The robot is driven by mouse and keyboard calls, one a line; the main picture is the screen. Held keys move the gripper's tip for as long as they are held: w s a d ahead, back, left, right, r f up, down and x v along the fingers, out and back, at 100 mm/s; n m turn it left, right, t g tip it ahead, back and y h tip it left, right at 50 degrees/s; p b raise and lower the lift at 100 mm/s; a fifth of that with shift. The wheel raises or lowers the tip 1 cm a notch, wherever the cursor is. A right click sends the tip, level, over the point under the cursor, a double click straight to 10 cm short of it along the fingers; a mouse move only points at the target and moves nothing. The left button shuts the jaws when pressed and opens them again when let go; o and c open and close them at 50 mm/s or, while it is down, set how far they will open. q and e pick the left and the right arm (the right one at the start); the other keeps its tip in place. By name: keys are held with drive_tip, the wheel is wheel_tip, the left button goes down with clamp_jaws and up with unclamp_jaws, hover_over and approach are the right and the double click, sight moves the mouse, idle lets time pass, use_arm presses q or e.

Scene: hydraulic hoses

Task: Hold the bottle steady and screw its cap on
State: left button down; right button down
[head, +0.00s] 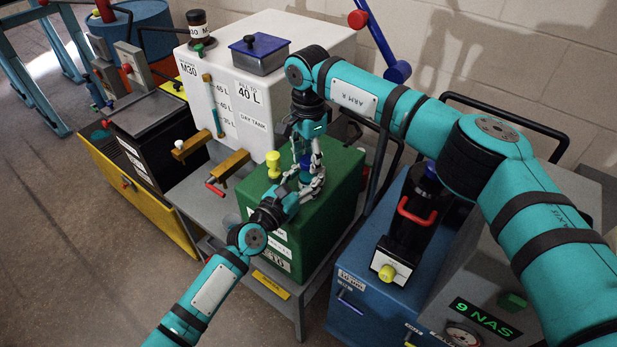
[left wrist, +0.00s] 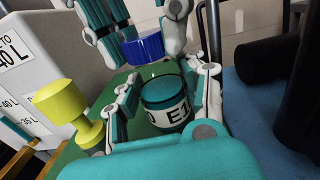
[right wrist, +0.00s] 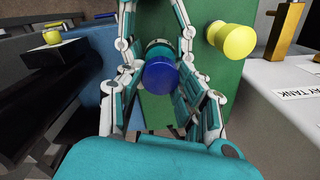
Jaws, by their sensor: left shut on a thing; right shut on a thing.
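The bottle (left wrist: 166,108) is a short, round, clear jar with teal contents and a white lettered label, standing upright on the green box (head: 340,172). My left gripper (head: 304,184) is shut around its sides from the front left. The blue cap (left wrist: 142,48) is held by my right gripper (head: 306,157), which points down from above. In the left wrist view the cap is just above the bottle's mouth, with a visible gap and some sideways offset. In the right wrist view the cap (right wrist: 160,75) hides much of the bottle. In the head view the fingers largely hide the bottle.
A yellow knob (head: 273,165) stands on the green box close to my left gripper. The white day tank (head: 265,100) with yellow-brown taps is behind to the left. A blue cabinet (head: 365,265) with a black and red-handled unit is to the right.

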drive_tip(key=m, duration=0.3)
drive_tip(key=shift+m, duration=0.4)
drive_tip(key=m, duration=0.8)
drive_tip(key=shift+m, duration=0.3)
drive_tip(key=m, duration=0.5)
drive_tip(key=shift+m, duration=0.3)
drive_tip(key=c, duration=0.8)
unclamp_jaws()
wheel_tip(320, 180, up, 12)
